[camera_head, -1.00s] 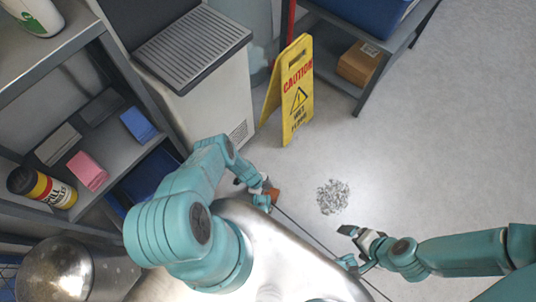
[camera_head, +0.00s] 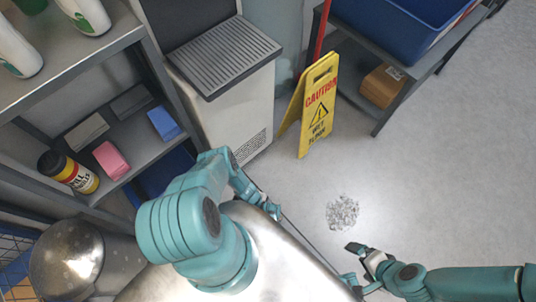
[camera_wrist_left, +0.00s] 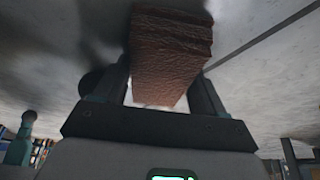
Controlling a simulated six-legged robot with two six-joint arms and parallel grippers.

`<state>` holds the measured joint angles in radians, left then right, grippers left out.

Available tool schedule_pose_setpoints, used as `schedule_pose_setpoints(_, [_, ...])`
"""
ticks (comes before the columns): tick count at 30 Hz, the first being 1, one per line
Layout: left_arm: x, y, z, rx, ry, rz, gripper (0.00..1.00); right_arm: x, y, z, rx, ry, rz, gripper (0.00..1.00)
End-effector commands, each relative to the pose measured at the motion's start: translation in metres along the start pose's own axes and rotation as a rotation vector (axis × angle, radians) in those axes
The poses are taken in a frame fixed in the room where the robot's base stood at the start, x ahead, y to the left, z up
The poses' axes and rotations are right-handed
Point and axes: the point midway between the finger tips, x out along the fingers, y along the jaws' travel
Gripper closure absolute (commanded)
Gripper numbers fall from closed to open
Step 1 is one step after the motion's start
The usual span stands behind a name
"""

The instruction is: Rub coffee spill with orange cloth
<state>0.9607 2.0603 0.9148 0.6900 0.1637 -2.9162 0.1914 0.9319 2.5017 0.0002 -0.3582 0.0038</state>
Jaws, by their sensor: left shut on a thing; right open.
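A grey, speckled patch (camera_head: 342,212) lies on the floor right of the middle in the head view; it looks like the spill. My left gripper (camera_wrist_left: 163,88) is shut on a reddish-brown, wrinkled thing (camera_wrist_left: 170,48), likely the orange cloth, in the left wrist view. In the head view the left arm reaches down past my metal body, left of the patch, and the held thing is hidden there. My right gripper (camera_head: 362,250) is open and empty, just below and right of the patch.
A yellow caution sign (camera_head: 318,108) stands above the patch. A grey ice machine (camera_head: 222,58) and a shelf (camera_head: 130,150) with a pink block (camera_head: 111,160), a blue block (camera_head: 164,123) and bottles stand left. A cart (camera_head: 350,60) is at the top. The right floor is clear.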

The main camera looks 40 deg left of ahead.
Motion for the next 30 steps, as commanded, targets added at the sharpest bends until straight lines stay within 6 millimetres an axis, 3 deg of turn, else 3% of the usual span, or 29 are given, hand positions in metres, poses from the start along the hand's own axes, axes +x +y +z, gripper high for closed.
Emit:
schedule_pose_setpoints(11, [-0.002, 0.004, -0.002, -0.001, 0.003, 0.004, 0.54, -0.003, -0.001, 0.000, 0.000, 0.000, 0.000, 0.04])
schedule_pose_setpoints(25, [-0.050, 0.002, -0.021, 0.001, 0.001, 0.001, 0.54, -0.051, -0.018, 0.000, 0.000, 0.000, 0.000, 0.04])
schedule_pose_setpoints(30, [-0.058, 0.002, -0.024, 0.001, 0.001, 0.001, 0.54, -0.059, -0.021, 0.000, 0.000, 0.000, 0.000, 0.04])
